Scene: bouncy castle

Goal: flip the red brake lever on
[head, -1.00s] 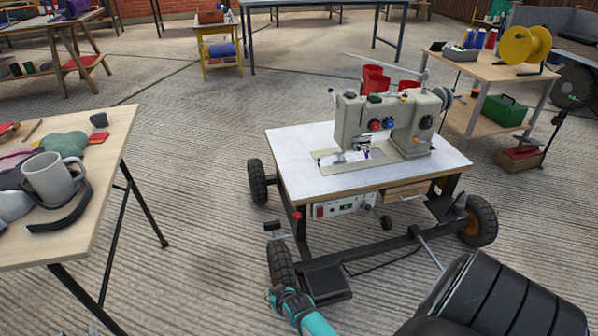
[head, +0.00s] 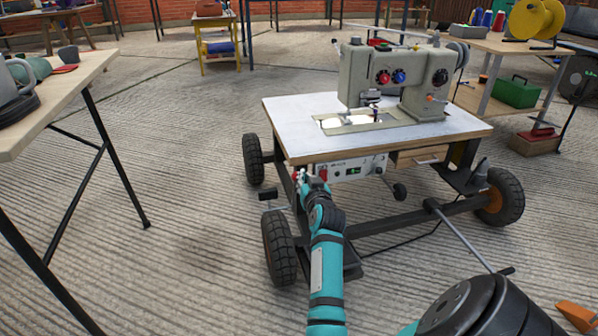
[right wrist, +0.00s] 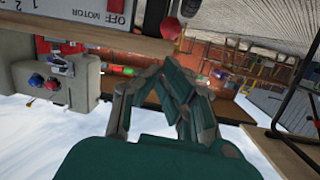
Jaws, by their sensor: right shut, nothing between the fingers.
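The red brake lever's knob (right wrist: 170,28) shows in the right wrist view as a red ball at the top, just beyond my fingertips. In the head view only a bit of red shows at the front left corner of the wheeled sewing machine table (head: 275,112); my gripper covers most of that spot. My right gripper (head: 306,178) is at this corner, below the tabletop edge. Its fingers (right wrist: 168,70) are shut and empty in the right wrist view. I cannot tell whether they touch the lever. My left gripper is not in view.
A control panel (head: 352,168) with a red switch sits right beside my gripper. The sewing machine (head: 400,75) stands on the tabletop. Rubber wheels (head: 281,248) flank the frame. A wooden workbench (head: 60,85) is at left, with open concrete between.

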